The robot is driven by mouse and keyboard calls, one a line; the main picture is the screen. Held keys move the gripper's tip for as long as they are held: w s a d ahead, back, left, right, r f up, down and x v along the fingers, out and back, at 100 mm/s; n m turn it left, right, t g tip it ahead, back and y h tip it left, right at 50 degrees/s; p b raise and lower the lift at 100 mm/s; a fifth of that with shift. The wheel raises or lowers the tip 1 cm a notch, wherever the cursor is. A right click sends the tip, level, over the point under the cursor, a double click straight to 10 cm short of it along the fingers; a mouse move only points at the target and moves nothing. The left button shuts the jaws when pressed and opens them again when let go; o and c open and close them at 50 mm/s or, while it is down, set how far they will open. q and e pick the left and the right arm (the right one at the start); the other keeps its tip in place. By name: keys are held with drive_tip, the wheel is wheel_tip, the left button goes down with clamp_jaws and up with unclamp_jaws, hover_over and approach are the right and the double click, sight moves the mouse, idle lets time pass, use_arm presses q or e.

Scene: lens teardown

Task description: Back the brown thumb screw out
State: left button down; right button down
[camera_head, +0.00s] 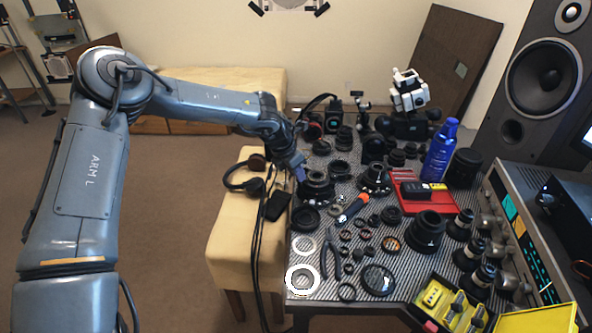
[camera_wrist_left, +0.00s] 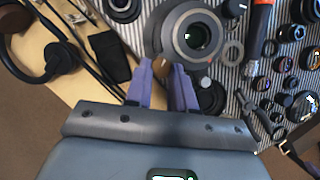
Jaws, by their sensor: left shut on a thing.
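My left gripper (camera_head: 300,174) reaches in from the left over the near-left part of the table, at the side of a dark lens body (camera_head: 320,188). In the left wrist view, the two purple fingers of the gripper (camera_wrist_left: 162,70) are shut on the small brown thumb screw (camera_wrist_left: 161,66). The screw sits at the lower left rim of the lens body (camera_wrist_left: 190,34), whose round glass faces up. The fingers partly hide the screw, and I cannot tell how deep it sits. My right gripper is out of view.
The striped table (camera_head: 330,290) is crowded with loose rings and lens parts. An orange-handled screwdriver (camera_head: 351,208) lies close to the lens. A blue bottle (camera_head: 440,150) and a red tray (camera_head: 408,205) stand farther right. A padded bench (camera_head: 228,240) with headphones (camera_head: 246,175) borders the left side.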

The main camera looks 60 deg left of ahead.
use_arm(q)
drive_tip(key=shift+n, duration=0.4)
drive_tip(key=c, duration=0.9)
unclamp_jaws()
drive_tip(key=shift+c, duration=0.2)
drive_tip(key=shift+m, duration=0.3)
